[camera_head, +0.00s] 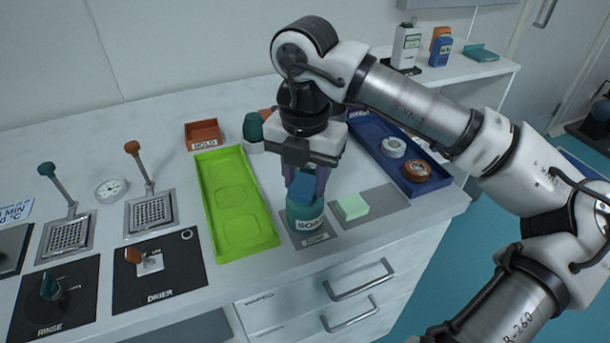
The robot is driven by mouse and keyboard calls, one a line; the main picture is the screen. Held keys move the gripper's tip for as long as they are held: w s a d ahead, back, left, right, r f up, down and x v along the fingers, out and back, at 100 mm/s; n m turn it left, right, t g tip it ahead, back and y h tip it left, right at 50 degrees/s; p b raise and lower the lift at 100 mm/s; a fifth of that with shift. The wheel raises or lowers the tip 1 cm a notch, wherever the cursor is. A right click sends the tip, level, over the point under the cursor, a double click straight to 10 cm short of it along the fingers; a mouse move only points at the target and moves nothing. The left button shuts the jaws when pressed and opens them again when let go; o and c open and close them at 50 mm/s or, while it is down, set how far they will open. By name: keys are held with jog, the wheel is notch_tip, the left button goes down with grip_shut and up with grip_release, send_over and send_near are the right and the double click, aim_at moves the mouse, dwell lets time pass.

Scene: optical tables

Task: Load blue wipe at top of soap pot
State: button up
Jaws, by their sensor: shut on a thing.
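The blue wipe (305,188) is between the fingers of my gripper (307,187), which is shut on it. It is directly over the teal soap pot (305,217), at the pot's top. I cannot tell whether the wipe rests on the pot or is a little above it, as the fingers hide part of the join. The pot stands upright on a grey labelled pad (312,240) near the table's front edge.
A pale green block (352,206) lies just right of the pot. A lime green tray (235,200) is to the left. A blue tray (435,179) with round items is behind right. An orange-brown HOLD bin (203,133) stands further back.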

aim_at(305, 184)
dwell(0.3)
jog(key=shift+r+p, duration=1.95)
jog(key=shift+r, duration=1.6)
jog(key=shift+s+f, duration=0.1)
